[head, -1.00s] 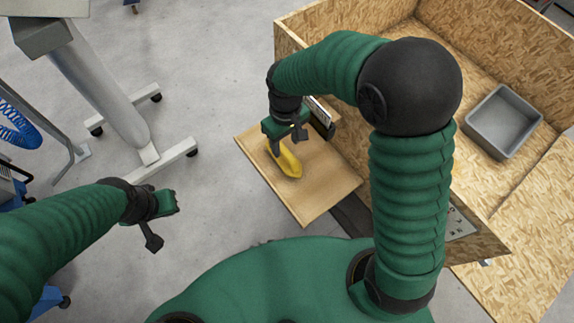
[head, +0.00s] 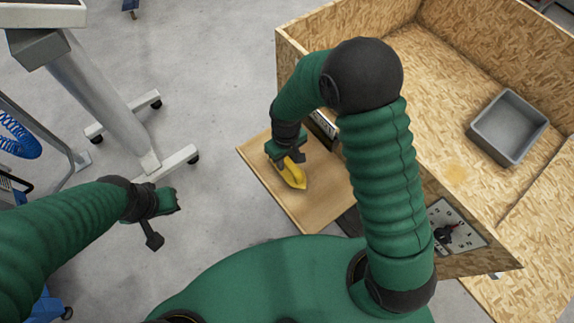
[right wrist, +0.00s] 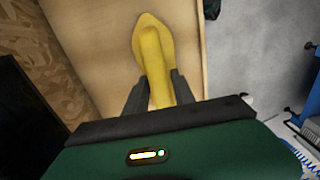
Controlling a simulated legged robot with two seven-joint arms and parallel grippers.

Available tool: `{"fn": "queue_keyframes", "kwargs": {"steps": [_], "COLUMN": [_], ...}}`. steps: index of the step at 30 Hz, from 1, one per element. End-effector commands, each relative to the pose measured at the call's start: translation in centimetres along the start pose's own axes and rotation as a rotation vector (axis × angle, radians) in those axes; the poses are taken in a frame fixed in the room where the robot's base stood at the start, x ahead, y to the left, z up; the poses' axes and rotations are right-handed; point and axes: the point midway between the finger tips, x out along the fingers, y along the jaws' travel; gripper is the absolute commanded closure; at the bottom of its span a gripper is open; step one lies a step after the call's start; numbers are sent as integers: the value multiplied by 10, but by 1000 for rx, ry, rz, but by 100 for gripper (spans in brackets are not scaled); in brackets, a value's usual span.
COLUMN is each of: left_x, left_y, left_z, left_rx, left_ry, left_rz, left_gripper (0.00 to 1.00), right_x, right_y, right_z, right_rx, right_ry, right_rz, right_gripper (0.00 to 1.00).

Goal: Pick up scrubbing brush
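The yellow scrubbing brush (head: 294,175) is over the wooden board (head: 312,208) at the side of the large box. It also shows in the right wrist view (right wrist: 152,50), pointing away from my gripper. My right gripper (head: 290,158) is at the brush's near end. In the right wrist view its two dark fingers (right wrist: 160,85) lie against both sides of the brush and appear shut on it. The brush's rear end is hidden by the gripper body. I cannot tell whether it touches the board. My left gripper (head: 165,220) is open and empty over the floor.
A large chipboard box (head: 440,75) with a grey bin (head: 508,127) inside stands at the right. A dial panel (head: 455,226) is on its near side. A wheeled stand (head: 110,100) stands at the upper left. Grey floor lies open between stand and board.

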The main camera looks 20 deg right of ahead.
Motion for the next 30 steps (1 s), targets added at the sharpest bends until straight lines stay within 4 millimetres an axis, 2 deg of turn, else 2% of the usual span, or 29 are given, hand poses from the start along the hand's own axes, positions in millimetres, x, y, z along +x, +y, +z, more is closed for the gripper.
{"fn": "queue_keyframes", "kwargs": {"steps": [1,6,20,26,29,30], "left_x": [0,0,0,0,0,1], "left_y": [0,0,0,0,0,0], "left_z": [0,0,0,0,0,0], "left_rx": [0,0,0,0,0,0], "left_ry": [0,0,0,0,0,0], "left_rz": [0,0,0,0,0,0], "left_gripper": [100,100,100,100,100,100], "right_x": [0,0,-2,-20,-35,-37], "right_y": [0,0,0,0,0,2], "right_z": [0,0,-1,-1,-1,3], "right_rx": [0,0,0,0,1,3], "right_ry": [0,-1,-1,2,3,0], "right_rz": [0,0,0,0,0,0], "right_gripper": [77,99,100,100,100,100]}}
